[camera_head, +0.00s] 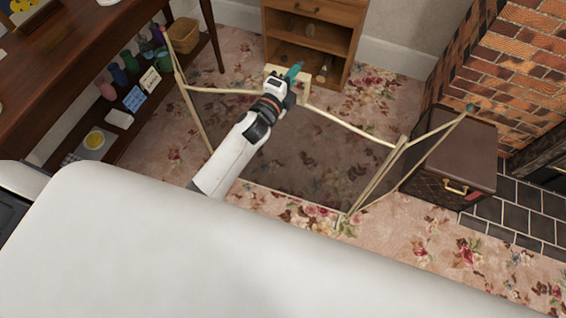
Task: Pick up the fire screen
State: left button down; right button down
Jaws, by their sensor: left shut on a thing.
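The fire screen (345,123) has a thin gold frame, a see-through dark mesh and folded side panels. It stands in the middle of the view, with its side panels angled out to left and right. My left gripper (285,78) is shut on the middle of its top rail, at the pale handle. My left arm covers part of the mesh. I cannot tell whether the screen's foot is clear of the carpet. My right gripper is not in view.
A wooden cabinet (348,32) with an open shelf stands behind the screen. A dark wood table (80,40) with a filled lower shelf is at left. A brown chest (462,150) stands at right, near the brick fireplace (500,75). Floral carpet (430,240) lies bare at front right.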

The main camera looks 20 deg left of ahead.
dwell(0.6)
pick_arm(q)
jog(key=shift+w+r, duration=0.1)
jog(key=shift+r, duration=0.1)
jog(key=shift+r, duration=0.1)
